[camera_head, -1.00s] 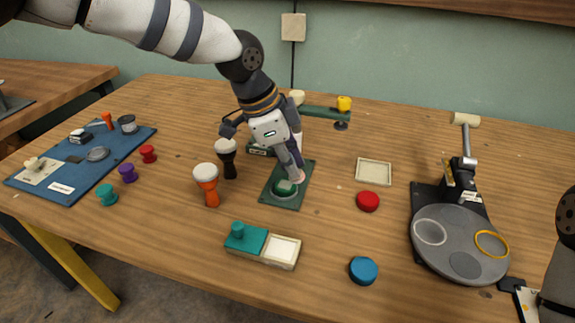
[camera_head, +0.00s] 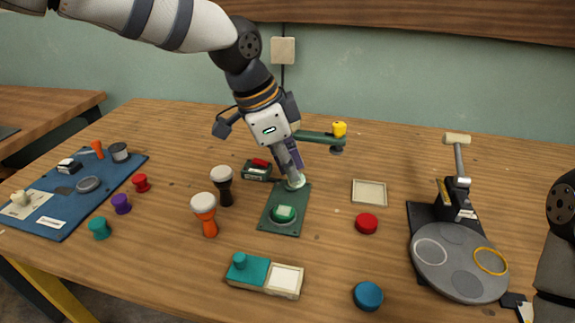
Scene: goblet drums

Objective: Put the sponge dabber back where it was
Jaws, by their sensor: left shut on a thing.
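My left gripper (camera_head: 293,178) reaches down over the far end of the green base plate (camera_head: 277,227) and is shut on a small pale, round-ended thing (camera_head: 297,184), which looks like the sponge dabber. The fingers hide most of it, and I cannot tell whether it touches the plate.
An orange goblet drum (camera_head: 205,214) and a black one (camera_head: 223,185) stand left of the plate. A dark green tray (camera_head: 257,172) with a red thing is behind. A teal-and-white case (camera_head: 264,276), red puck (camera_head: 367,223) and pale square tray (camera_head: 369,192) surround it. A grey turntable (camera_head: 458,262) stands right.

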